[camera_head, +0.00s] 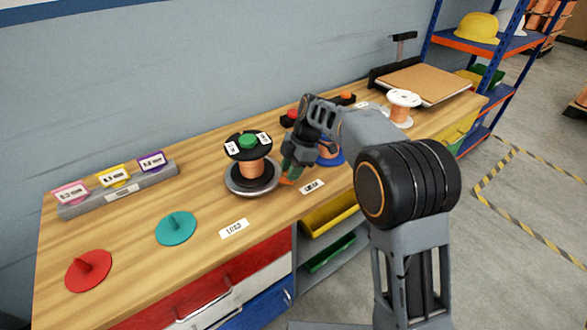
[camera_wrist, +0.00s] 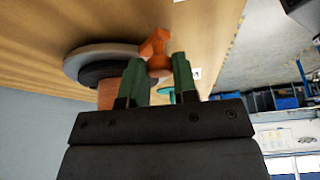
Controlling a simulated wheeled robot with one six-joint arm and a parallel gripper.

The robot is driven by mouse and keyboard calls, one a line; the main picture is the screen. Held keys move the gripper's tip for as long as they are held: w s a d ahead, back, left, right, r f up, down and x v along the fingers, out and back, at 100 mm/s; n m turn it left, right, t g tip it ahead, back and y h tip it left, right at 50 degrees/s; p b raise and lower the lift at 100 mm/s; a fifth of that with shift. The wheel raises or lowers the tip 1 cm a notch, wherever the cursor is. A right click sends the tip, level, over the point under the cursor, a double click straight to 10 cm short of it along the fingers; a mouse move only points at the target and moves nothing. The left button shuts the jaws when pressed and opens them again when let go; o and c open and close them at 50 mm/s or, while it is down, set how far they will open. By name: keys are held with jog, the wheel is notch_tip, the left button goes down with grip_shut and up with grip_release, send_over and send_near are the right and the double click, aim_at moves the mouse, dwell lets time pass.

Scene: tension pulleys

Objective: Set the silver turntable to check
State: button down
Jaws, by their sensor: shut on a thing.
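The silver turntable (camera_head: 238,190) sits on the wooden bench with a copper-wound spool (camera_head: 252,169) upright on it. The spool's black top carries a green knob (camera_head: 248,141) and small white labels. My gripper (camera_head: 290,174) is at the turntable's right side, low over the bench. In the wrist view its green fingers (camera_wrist: 158,70) are shut on an orange handle (camera_wrist: 156,45) at the turntable's edge. The turntable's grey rim (camera_wrist: 80,62) shows left of the fingers there. The handle's joint with the turntable is partly hidden.
White cards lie in front of the turntable (camera_head: 234,229) and to its right (camera_head: 312,187); their print is too small to read surely. A teal disc (camera_head: 176,229) and red disc (camera_head: 88,270) lie left. A blue-based spool (camera_head: 330,153) stands behind my arm.

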jog(key=shift+r, duration=0.1)
jog(key=c, duration=0.9)
grip_release()
jog(key=p+v, duration=0.3)
jog(key=v, duration=1)
jog(key=shift+d+r, duration=0.2)
jog(key=shift+r, duration=0.05)
jog(key=shift+w, duration=0.1)
jog(key=shift+c, duration=0.3)
